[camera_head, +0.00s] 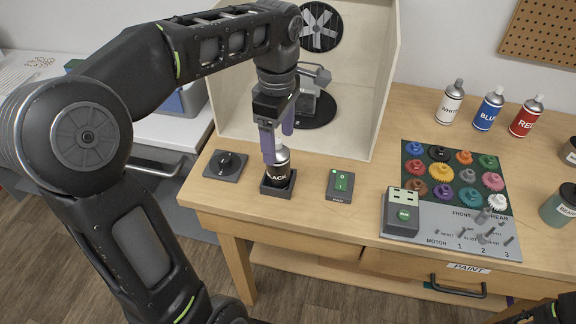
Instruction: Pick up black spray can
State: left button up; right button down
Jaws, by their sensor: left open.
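The black spray can (277,173), with a silver top and the word BLACK on it, stands upright in a small dark square holder (277,189) near the front edge of the workbench. My left gripper (278,146) points down at the can's top from above. Its purple fingers are open, one in front of the can's upper part and one behind it to the right. I cannot tell whether they touch the can. Of my right arm, only a dark part shows at the bottom right corner; its gripper fingers do not show.
A dial (226,165) and a green-button switch box (340,184) flank the holder. A paint booth (375,90) stands behind. White (451,103), blue (487,110) and red (525,117) cans stand at the back right. A gear tray (413,235) lies in front of them.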

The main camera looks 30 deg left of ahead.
aim_at(278, 165)
pick_arm(q)
jog(key=shift+f, duration=0.25)
jog(key=shift+f, duration=1.3)
jog(key=shift+s+a+f+p, duration=0.1)
jog(key=shift+f+p, duration=0.15)
jog(key=shift+f, duration=1.1)
jog(key=shift+s+f+p, duration=0.1)
jog(key=shift+f+p, duration=0.15)
jog(key=shift+f, duration=1.05)
grip_shut()
